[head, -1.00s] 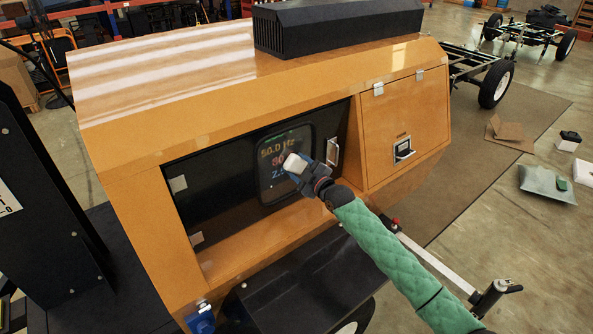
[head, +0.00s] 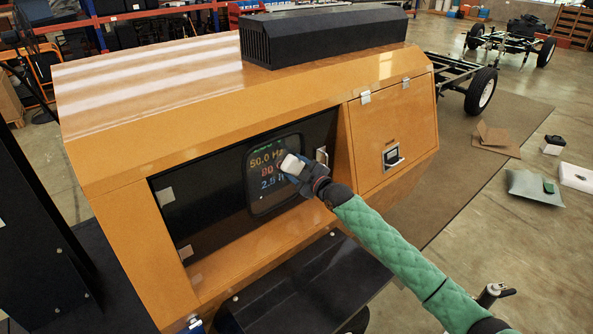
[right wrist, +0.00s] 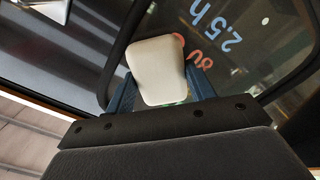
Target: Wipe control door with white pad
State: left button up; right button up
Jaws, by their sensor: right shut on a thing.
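The control door (head: 219,205) is the black panel recessed in the orange cabinet, with a dark display window (head: 261,196) showing coloured readings, and a handle (head: 322,157) at its right. My right gripper (head: 297,167) is shut on the white pad (head: 290,164) in front of the right part of the display. In the right wrist view the white pad (right wrist: 158,70) sits between the two fingers and covers part of the readings behind it. I cannot tell whether the pad touches the glass. My left gripper is not in view.
The orange cabinet (head: 230,110) has a black vent box (head: 330,35) on top and a latched side door (head: 393,130) at right. A black step (head: 305,285) juts out below the control door. Cardboard (head: 493,136) and a grey-green bag (head: 534,188) lie on the floor at right.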

aim_at(276, 166)
jog(key=shift+s+a+p, duration=0.35)
jog(key=shift+s+a, duration=0.1)
jog(key=shift+a, duration=0.3)
jog(key=shift+s+a+p, duration=0.55)
jog(key=shift+s+a, duration=0.4)
jog(key=shift+a, duration=0.35)
jog(key=shift+s+a+p, duration=0.5)
jog(key=shift+s+a, duration=0.45)
jog(key=shift+a, duration=0.3)
jog(key=shift+r+p, duration=0.55)
jog(key=shift+r, duration=0.25)
jog(key=shift+w+d+f+b, duration=0.1)
jog(key=shift+w+d+b, duration=0.25)
jog(key=shift+w+d, duration=0.5)
jog(key=shift+w+d+b, duration=0.25)
jog(key=shift+w+d, duration=0.25)
jog(key=shift+d, duration=0.3)
jog(key=shift+w+d+b, duration=0.3)
jog(key=shift+w+d, duration=0.25)
jog(key=shift+d, duration=0.3)
jog(key=shift+w+d+b, duration=0.25)
jog(key=shift+w+d, duration=0.25)
jog(key=shift+d, duration=0.3)
jog(key=shift+p+v, duration=0.6)
jog(key=shift+v, duration=1.05)
jog(key=shift+p+v, duration=0.35)
jog(key=shift+v, duration=1.1)
